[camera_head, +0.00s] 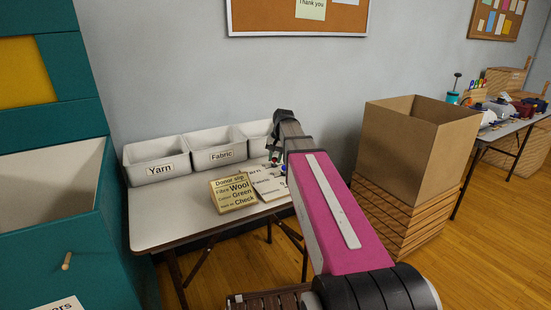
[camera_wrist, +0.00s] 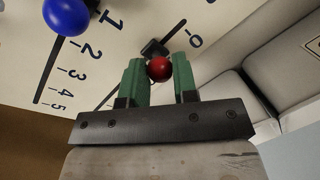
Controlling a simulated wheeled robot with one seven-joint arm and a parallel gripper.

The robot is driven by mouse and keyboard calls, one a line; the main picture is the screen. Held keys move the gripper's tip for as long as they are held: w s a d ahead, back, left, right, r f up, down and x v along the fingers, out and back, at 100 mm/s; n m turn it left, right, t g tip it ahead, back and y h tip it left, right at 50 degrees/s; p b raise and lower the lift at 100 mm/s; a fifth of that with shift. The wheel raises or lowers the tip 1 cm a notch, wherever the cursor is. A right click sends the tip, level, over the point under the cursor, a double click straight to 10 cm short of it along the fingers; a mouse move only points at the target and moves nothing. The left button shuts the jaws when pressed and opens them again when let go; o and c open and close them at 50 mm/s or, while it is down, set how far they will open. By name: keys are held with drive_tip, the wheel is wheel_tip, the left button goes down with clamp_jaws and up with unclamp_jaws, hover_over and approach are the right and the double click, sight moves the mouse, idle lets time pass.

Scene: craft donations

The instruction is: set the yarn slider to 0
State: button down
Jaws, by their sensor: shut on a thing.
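My gripper (camera_wrist: 159,75) has green fingers shut on a red round knob (camera_wrist: 159,69) in the wrist view. A dark slider piece (camera_wrist: 153,48) shows just beyond the knob, on a pale board (camera_wrist: 115,62). A "0" is printed up and to the right of the knob. A blue ball knob (camera_wrist: 66,15) is at the upper left, beside a scale with marks 1 to 5. In the head view the board (camera_head: 268,187) lies on the white table, partly hidden by my arm. I cannot read which slider is labelled yarn.
White bins marked Yarn (camera_head: 158,170) and Fabric (camera_head: 222,156) stand at the table's back, with a third partly hidden. A donor slip (camera_head: 233,193) stands left of the board. A cardboard box (camera_head: 412,140) is at right. The table's left part is clear.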

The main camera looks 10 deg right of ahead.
drive_tip(key=shift+s+a, duration=0.2)
drive_tip(key=shift+a, duration=0.5)
drive_tip(key=shift+s+a, duration=0.25)
drive_tip(key=shift+a, duration=0.4)
drive_tip(key=shift+s+a, duration=0.2)
drive_tip(key=shift+a, duration=0.5)
drive_tip(key=c, duration=0.9)
unclamp_jaws()
drive_tip(key=shift+a, duration=0.1)
drive_tip(key=shift+r, duration=0.1)
drive_tip(key=r, duration=0.3)
drive_tip(key=d+r, duration=0.1)
drive_tip(key=r, duration=0.3)
drive_tip(key=d+r, duration=0.1)
drive_tip(key=r, duration=0.2)
drive_tip(key=shift+s+r, duration=0.25)
drive_tip(key=shift+s, duration=0.05)
drive_tip(key=shift+s, duration=0.1)
